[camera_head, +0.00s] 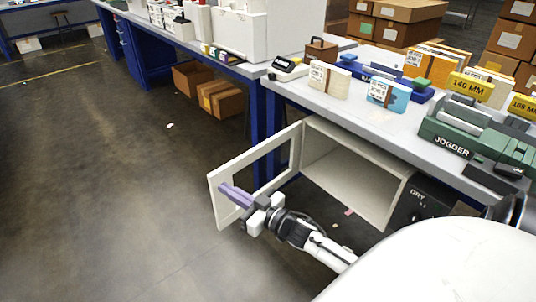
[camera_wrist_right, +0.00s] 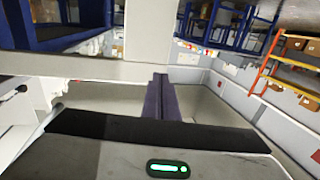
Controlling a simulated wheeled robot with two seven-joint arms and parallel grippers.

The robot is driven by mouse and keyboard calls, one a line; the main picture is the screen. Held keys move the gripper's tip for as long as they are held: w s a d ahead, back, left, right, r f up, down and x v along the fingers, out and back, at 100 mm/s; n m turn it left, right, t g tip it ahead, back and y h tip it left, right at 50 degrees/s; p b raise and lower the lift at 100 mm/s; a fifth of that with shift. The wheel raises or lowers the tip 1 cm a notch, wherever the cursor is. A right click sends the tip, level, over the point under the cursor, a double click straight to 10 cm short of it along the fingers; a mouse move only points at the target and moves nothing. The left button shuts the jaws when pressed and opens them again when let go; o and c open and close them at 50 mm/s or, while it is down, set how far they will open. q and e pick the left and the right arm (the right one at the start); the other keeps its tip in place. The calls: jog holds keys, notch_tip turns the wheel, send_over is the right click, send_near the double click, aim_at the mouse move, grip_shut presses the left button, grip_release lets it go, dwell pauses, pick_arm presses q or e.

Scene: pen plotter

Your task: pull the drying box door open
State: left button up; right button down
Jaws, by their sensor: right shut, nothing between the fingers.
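The drying box (camera_head: 345,165) is a pale cabinet under the bench, with its front uncovered and its inside in view. Its door (camera_head: 262,151), a pale frame around an opening, stands swung wide out to the left. My right gripper (camera_head: 224,189) is at the outer end of the door. Its purple fingers are shut and empty and overlap the door frame; I cannot tell whether they touch it. In the right wrist view, the shut fingers (camera_wrist_right: 158,82) lie beside pale bars of the door frame (camera_wrist_right: 85,69). No handle can be made out. My left gripper is not in view.
A dark panel marked DRY (camera_head: 420,203) is right of the box opening. The bench top (camera_head: 375,122) above holds paper packs and a green jogger (camera_head: 455,140). Blue bench legs (camera_head: 270,130) stand behind the door.

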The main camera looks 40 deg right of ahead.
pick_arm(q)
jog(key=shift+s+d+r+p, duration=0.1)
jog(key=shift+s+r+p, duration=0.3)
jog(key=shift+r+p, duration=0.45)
pick_arm(e)
jog(key=s, duration=1.2)
jog(key=shift+s+d, duration=0.15)
jog(key=shift+s, duration=0.2)
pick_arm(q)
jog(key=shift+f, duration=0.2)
